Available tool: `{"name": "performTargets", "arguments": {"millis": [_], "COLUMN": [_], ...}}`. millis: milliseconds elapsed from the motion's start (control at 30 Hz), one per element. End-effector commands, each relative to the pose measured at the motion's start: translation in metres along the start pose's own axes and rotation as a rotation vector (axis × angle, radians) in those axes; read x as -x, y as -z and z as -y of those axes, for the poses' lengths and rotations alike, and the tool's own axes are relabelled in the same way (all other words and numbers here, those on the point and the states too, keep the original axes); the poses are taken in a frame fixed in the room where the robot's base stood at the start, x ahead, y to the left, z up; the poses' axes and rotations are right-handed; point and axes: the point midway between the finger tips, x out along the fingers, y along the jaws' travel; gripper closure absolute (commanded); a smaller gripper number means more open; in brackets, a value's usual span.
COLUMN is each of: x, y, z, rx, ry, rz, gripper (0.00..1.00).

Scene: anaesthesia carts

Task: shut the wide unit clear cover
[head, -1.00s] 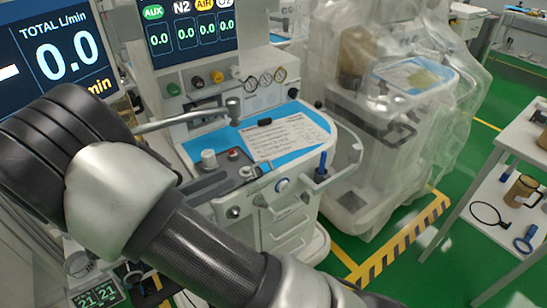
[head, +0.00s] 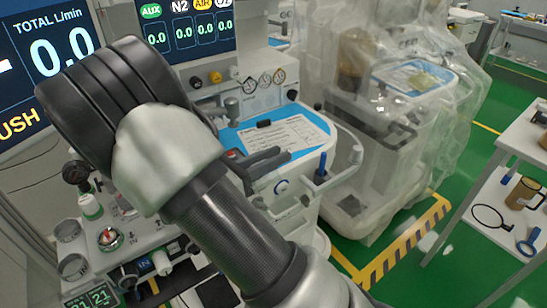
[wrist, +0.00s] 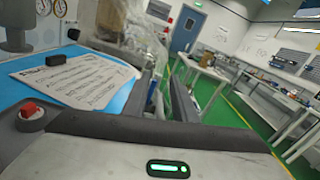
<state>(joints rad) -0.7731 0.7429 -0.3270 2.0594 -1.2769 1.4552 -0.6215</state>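A clear plastic cover (head: 448,120) drapes over the unit at the upper right of the head view. I cannot tell whether it is the wide unit's cover, and no cover edge or hinge shows clearly. My gripper (head: 275,165) is beside the blue-topped cart, above its front edge. In the wrist view my gripper (wrist: 170,98) shows two dark fingers with a gap between them and nothing held. The plastic shows blurred behind the fingers in the wrist view (wrist: 120,42).
The cart's blue top (head: 318,136) holds a printed sheet (head: 280,138) and a small black object. A red knob (wrist: 32,110) is close to my gripper in the wrist view. A white table (head: 515,140) stands at the right. Green floor lies between.

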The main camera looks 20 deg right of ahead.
Motion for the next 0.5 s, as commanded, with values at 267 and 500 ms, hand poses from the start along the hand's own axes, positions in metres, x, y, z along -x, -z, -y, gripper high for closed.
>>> {"name": "performTargets", "arguments": {"millis": [267, 500], "x": [0.0001, 0.0006], "y": [0.0000, 0.0002], "z": [-0.0001, -0.0010], "rx": [0.000, -0.001], "ry": [0.000, -0.002], "rz": [0.000, -0.001], "gripper": [0.92, 1.00]}}
